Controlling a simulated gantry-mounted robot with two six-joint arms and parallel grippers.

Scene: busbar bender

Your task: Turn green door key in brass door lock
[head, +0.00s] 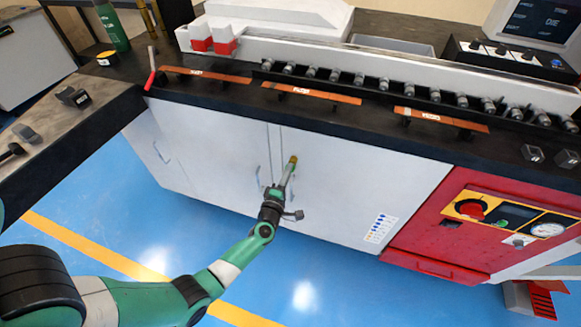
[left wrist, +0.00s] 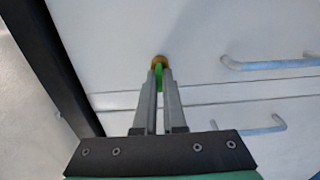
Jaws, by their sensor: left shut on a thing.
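The brass door lock (head: 293,159) sits on the white cabinet door, just right of the door seam, in the head view. In the left wrist view the brass lock (left wrist: 159,61) is at the upper middle. The green door key (left wrist: 159,76) is between the fingertips and meets the lock; how deep it sits in the lock is hidden. My left gripper (head: 287,173) reaches up to the lock and is shut on the key; it also shows in the left wrist view (left wrist: 159,82). My right gripper is not in view.
Door handles (left wrist: 270,62) lie on both sides of the seam, close to my left gripper. The black worktop edge (head: 330,130) overhangs the white doors. A red panel (head: 440,225) is at right. The blue floor in front is clear.

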